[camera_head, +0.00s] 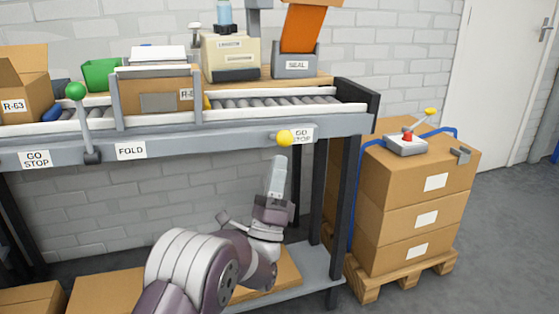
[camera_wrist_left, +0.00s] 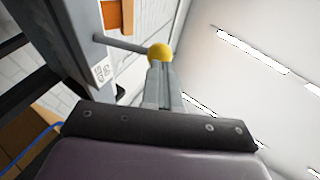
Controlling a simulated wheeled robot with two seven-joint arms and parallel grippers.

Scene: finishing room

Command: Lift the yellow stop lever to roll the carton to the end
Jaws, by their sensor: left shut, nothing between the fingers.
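The yellow stop lever's ball knob (camera_head: 285,138) sits on the front rail beside the right GO/STOP label, its short rod roughly level. It also shows in the left wrist view (camera_wrist_left: 160,53), with its grey rod running to the rail. My left gripper (camera_head: 278,162) points up with its fingers shut and empty, the tips just below the knob. In the left wrist view the fingertips (camera_wrist_left: 160,72) appear right at the knob; I cannot tell if they touch. The carton (camera_head: 160,94) stands on the conveyor, left of the bare rollers, partly hidden by grey bars. My right gripper is not in view.
The rollers (camera_head: 285,102) right of the carton are clear up to a dark end plate (camera_head: 358,98).

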